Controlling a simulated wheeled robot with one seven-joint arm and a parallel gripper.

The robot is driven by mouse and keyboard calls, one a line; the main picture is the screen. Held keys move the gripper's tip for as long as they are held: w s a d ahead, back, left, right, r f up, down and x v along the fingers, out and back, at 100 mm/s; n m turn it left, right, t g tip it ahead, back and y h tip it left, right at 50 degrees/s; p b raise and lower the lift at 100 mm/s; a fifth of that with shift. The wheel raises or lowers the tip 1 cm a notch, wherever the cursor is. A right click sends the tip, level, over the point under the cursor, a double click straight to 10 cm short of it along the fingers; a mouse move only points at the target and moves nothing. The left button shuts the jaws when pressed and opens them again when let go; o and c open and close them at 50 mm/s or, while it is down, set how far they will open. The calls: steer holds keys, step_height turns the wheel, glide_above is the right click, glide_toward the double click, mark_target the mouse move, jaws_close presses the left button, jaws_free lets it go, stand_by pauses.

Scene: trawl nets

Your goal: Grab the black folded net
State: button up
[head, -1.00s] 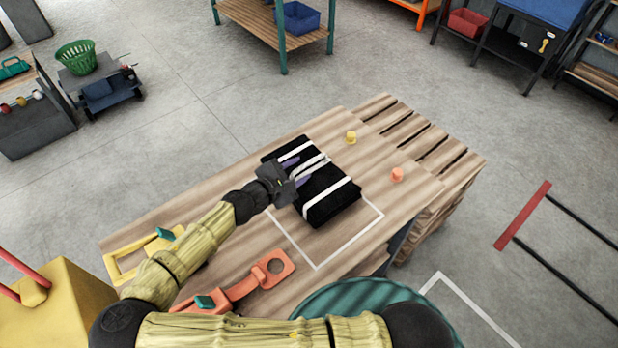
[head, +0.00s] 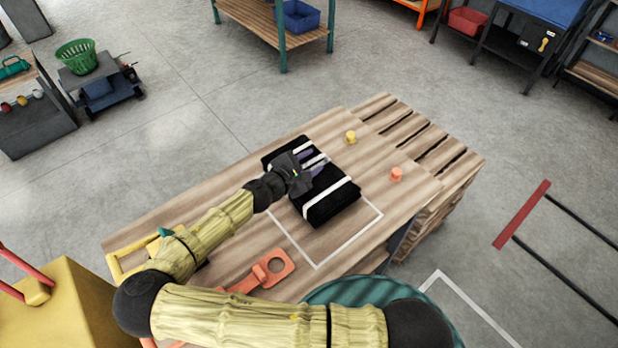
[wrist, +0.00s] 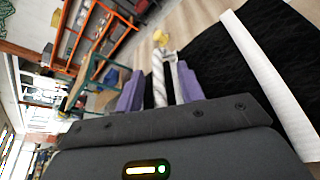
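The black folded net (head: 322,208) lies as a flat bundle on the wooden table, bound with white straps; its dark mesh fills the right of the wrist view (wrist: 235,85). A white twisted rope (wrist: 158,78) stands up between the fingers in the wrist view. My gripper (head: 312,161) is over the middle of the net in the head view. Its two purple fingers (wrist: 158,88) are apart, one on each side of the rope, with gaps showing. The gripper body hides part of the net.
The table (head: 220,215) has a white outline around the net. A yellow knob (head: 350,137) and an orange knob (head: 396,174) stand beyond and right of it. A slatted pallet (head: 440,140) adjoins the right end.

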jaws_close()
steer(key=shift+r, duration=0.1)
stand_by(1.2)
